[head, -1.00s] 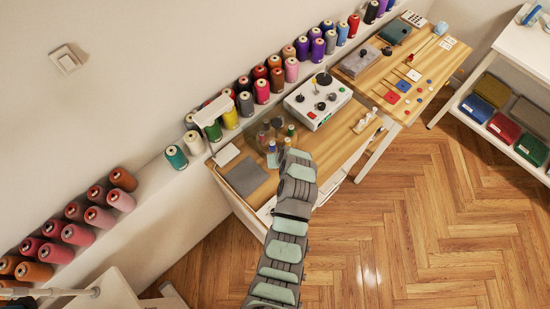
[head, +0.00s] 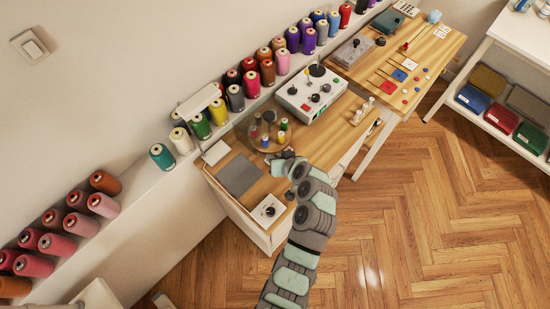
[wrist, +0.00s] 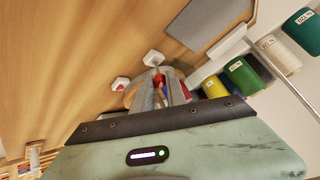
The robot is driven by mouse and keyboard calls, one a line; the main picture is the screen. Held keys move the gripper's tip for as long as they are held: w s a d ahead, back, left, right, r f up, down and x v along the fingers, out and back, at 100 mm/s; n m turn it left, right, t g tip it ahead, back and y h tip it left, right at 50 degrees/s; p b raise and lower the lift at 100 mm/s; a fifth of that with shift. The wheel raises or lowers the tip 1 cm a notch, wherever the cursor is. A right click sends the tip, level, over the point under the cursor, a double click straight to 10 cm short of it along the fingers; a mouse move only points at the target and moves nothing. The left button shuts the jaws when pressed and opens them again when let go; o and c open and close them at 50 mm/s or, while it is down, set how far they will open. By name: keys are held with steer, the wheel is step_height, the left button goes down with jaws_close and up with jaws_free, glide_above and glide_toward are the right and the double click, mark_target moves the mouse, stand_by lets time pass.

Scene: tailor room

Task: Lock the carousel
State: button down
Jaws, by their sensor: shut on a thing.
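The carousel (head: 257,142) is a round wooden disc carrying several small coloured thread spools, on the wooden desk. Its near right side is partly hidden by my gripper (head: 283,160). In the wrist view my gripper (wrist: 162,94) has its grey fingers close together over the carousel (wrist: 131,96). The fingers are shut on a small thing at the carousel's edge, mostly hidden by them. Something red and blue (wrist: 159,82) shows between or just behind the fingers; I cannot tell if it is what I hold. Two small white pieces (wrist: 153,58) lie beside the disc.
A white control box (head: 312,95) with knobs stands right of the carousel. A grey mat (head: 240,174) and a white plate with a dark knob (head: 268,210) lie at the desk's left and front. Thread cones (head: 235,98) line the wall ledge behind.

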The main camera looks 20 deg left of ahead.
steer(key=shift+f, duration=0.15)
steer(key=c, duration=1.4)
jaws_free()
steer(key=shift+o, duration=0.2)
steer(key=shift+d, duration=0.1)
steer(key=v, duration=1.1)
steer(key=shift+b, duration=0.4)
steer(key=shift+w, duration=0.1)
